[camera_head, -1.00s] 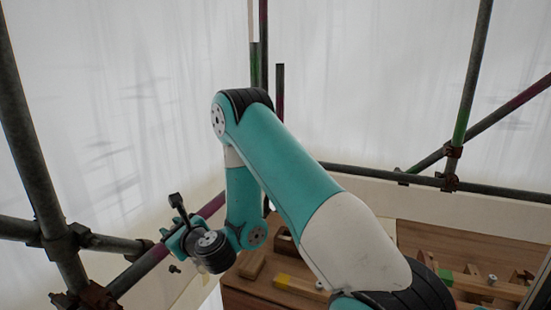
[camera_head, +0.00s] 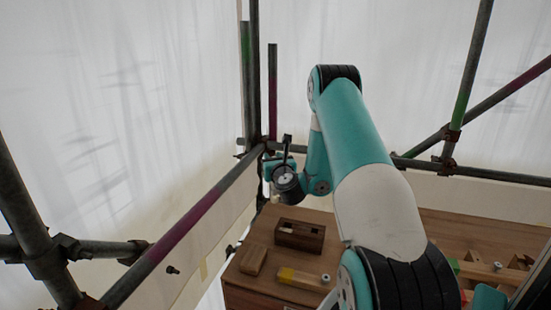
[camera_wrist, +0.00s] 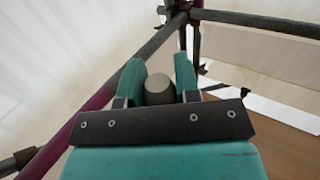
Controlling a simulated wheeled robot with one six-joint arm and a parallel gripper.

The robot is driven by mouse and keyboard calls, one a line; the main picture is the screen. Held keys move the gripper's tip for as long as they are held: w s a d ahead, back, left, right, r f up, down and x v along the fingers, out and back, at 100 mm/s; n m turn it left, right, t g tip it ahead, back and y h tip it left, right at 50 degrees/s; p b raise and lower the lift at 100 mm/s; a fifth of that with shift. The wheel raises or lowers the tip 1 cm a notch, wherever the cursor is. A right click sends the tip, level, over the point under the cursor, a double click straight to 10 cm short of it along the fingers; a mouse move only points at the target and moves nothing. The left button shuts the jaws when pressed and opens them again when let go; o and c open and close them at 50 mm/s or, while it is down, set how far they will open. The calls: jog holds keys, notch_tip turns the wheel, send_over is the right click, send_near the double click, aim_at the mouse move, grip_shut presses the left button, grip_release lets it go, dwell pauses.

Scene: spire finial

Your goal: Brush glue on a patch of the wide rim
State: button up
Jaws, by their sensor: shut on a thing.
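My gripper (camera_head: 272,168) is at the centre of the head view, out past the bench's far left corner and close to the scaffold tubes. In the wrist view, my gripper's teal fingers (camera_wrist: 158,82) are shut on a pale grey, round-ended piece (camera_wrist: 158,92). It looks like a handle, but its far end is hidden, so I cannot tell whether it is the brush. I cannot make out the wide rim or any glue in either view.
A wooden bench (camera_head: 400,228) bears a dark slotted block (camera_head: 300,236), a plain block (camera_head: 252,260) and a yellow-ended block (camera_head: 300,282). A scaffold tube (camera_head: 190,225) slopes along its left side. White sheeting (camera_head: 120,90) hangs behind.

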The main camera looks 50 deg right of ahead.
jog(key=b, duration=0.5)
send_over(274, 195)
jog(key=w+d, duration=0.1)
jog(key=d, duration=0.2)
jog(key=f, duration=0.5)
jog(key=shift+w+a, duration=0.15)
jog(key=shift+a, duration=0.1)
